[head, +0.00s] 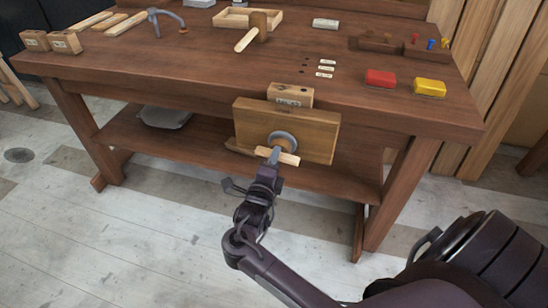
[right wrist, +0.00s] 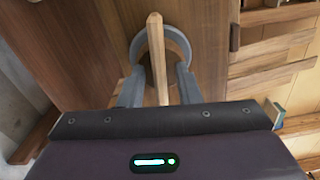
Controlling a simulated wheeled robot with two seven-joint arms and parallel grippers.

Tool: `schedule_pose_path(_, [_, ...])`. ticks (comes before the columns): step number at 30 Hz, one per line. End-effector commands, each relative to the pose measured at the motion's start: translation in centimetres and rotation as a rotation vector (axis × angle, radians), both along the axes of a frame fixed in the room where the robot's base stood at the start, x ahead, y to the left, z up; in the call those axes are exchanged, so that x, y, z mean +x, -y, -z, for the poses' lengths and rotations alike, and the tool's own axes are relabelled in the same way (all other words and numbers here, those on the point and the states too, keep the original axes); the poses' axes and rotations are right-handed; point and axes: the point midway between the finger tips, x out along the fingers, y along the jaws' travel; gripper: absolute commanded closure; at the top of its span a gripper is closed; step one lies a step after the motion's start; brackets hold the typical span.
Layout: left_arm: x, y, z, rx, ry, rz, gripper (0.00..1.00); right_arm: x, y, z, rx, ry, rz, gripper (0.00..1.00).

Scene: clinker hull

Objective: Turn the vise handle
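The vise is on the front of the wooden workbench, with a broad wooden jaw (head: 312,133) and a round grey hub (head: 282,139). Its handle (head: 288,158) is a pale wooden bar in front of the hub, nearly level with its right end slightly lower. In the right wrist view the handle (right wrist: 157,50) runs upright between the fingers. My right gripper (head: 271,160) is at the handle. In the right wrist view its two grey fingers (right wrist: 160,78) stand on either side of the bar, with gaps showing, so it looks open. My left gripper is out of view.
The bench top holds a mallet (head: 254,32), a red block (head: 381,78), a yellow block (head: 429,87) and a clamp (head: 168,20). A lower shelf (head: 200,137) sits behind the vise. The floor (head: 110,240) in front is clear.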

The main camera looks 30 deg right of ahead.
Motion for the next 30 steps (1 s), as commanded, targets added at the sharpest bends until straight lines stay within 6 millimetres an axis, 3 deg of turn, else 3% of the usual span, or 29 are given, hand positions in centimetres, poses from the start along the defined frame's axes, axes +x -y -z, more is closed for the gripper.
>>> schedule_pose_path(1, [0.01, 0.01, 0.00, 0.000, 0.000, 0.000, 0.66, 0.00, 0.00, 0.00, 0.000, 0.000, 0.000, 0.77])
schedule_pose_path(7, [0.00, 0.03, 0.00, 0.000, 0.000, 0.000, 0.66, 0.01, 0.00, 0.00, 0.000, 0.000, 0.000, 1.00])
schedule_pose_path(26, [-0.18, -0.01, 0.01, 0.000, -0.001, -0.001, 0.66, 0.02, 0.10, -0.01, -0.086, -0.098, 0.002, 1.00])
schedule_pose_path(27, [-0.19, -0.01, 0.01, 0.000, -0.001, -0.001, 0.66, 0.01, 0.11, -0.02, -0.086, -0.098, 0.002, 0.86])
schedule_pose_path(30, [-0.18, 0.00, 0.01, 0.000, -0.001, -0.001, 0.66, 0.02, 0.10, -0.03, -0.085, -0.097, 0.002, 0.73])
